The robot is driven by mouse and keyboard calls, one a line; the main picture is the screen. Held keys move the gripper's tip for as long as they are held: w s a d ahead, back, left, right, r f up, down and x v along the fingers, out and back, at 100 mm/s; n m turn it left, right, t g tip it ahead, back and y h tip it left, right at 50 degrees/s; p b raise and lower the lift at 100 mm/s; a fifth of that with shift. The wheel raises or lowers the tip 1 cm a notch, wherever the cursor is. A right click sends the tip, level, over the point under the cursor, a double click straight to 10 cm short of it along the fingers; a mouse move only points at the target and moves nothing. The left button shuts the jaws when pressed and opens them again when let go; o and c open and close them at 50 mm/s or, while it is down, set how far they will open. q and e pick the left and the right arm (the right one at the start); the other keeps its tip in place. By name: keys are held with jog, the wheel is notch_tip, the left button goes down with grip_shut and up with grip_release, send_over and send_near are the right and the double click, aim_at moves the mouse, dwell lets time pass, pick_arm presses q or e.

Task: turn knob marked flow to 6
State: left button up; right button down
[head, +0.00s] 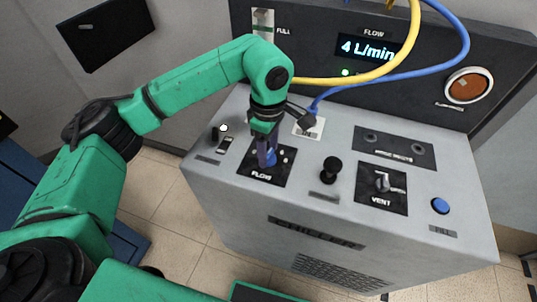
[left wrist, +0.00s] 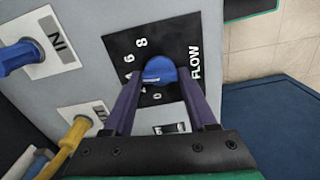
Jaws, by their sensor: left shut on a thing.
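The FLOW knob (left wrist: 160,70) is blue and sits on a black dial plate (head: 250,178) on the grey cabinet top. In the left wrist view the plate shows 8, 6 and 0; the figures between 6 and 0 are partly hidden. I cannot clearly tell where the pointer is. My left gripper (head: 266,158) reaches down from above, with its purple fingers on either side of the knob, shut on it. The FLOW display (head: 368,48) on the back panel reads 4 L/min. My right gripper is not in view.
A black knob (head: 331,168), the VENT switch (head: 382,184) and a blue button (head: 440,205) stand to the right on the cabinet top. Blue (head: 430,68) and yellow (head: 340,80) hoses run behind the arm. A small toggle (head: 219,131) is left of the dial.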

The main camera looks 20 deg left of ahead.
pick_arm(q)
jog(key=m+b, duration=0.1)
jog(key=m, duration=0.2)
jog(key=shift+w+b, duration=0.1)
jog(key=shift+b, duration=0.25)
jog(key=shift+r+m+b, duration=0.15)
jog(key=shift+m+b, duration=0.2)
jog(key=shift+m, duration=0.85)
jog(key=o, duration=1.4)
jog(key=shift+c, duration=0.2)
